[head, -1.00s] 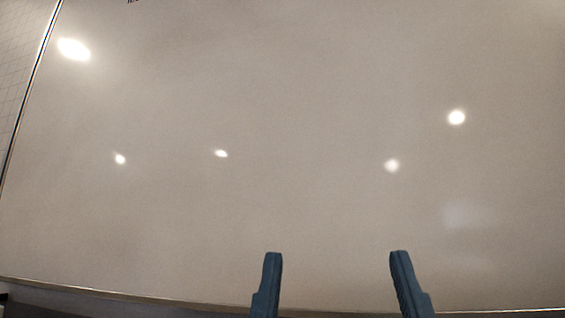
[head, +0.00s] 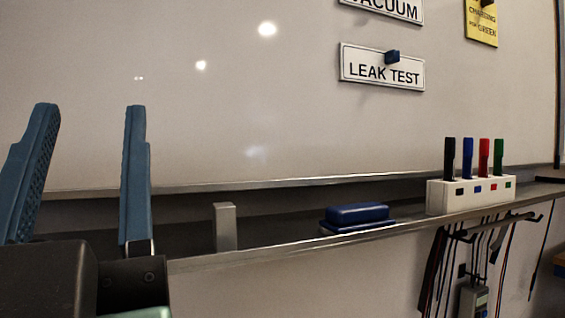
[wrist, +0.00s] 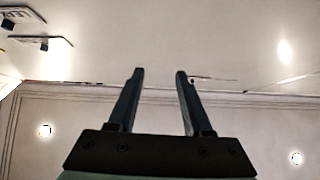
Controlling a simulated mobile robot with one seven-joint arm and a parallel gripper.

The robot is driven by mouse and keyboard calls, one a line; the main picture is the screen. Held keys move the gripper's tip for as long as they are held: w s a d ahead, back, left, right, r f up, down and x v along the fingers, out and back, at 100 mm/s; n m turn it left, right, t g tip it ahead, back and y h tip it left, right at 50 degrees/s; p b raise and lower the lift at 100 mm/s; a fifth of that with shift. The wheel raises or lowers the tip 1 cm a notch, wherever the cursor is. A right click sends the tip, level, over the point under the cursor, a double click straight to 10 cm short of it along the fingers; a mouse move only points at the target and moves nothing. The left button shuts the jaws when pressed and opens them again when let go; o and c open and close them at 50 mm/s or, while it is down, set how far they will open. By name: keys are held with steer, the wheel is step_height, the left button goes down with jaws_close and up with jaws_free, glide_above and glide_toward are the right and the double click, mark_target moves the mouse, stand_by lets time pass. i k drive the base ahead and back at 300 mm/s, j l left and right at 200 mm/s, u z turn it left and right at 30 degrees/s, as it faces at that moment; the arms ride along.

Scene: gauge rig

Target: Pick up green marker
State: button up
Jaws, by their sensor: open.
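The green marker (head: 499,158) stands upright in a white holder (head: 436,197) on the whiteboard's tray, at the right of the head view. It is the rightmost of the markers there, beside a red one (head: 484,160). My gripper (head: 88,108) is at the far left of the head view, open and empty, well apart from the holder. In the wrist view my gripper (wrist: 160,72) also shows open with nothing between its fingers. The green marker cannot be made out in the wrist view.
A blue eraser (head: 357,215) and a grey block (head: 224,228) sit on the tray (head: 285,242) between my gripper and the holder. Cables and a meter (head: 474,300) hang below the holder. A LEAK TEST sign (head: 382,68) is on the whiteboard above.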

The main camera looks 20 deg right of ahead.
mark_target(499, 147)
steer(key=z, duration=1.5)
steer(key=l+z, duration=0.15)
steer(key=i+j, duration=0.05)
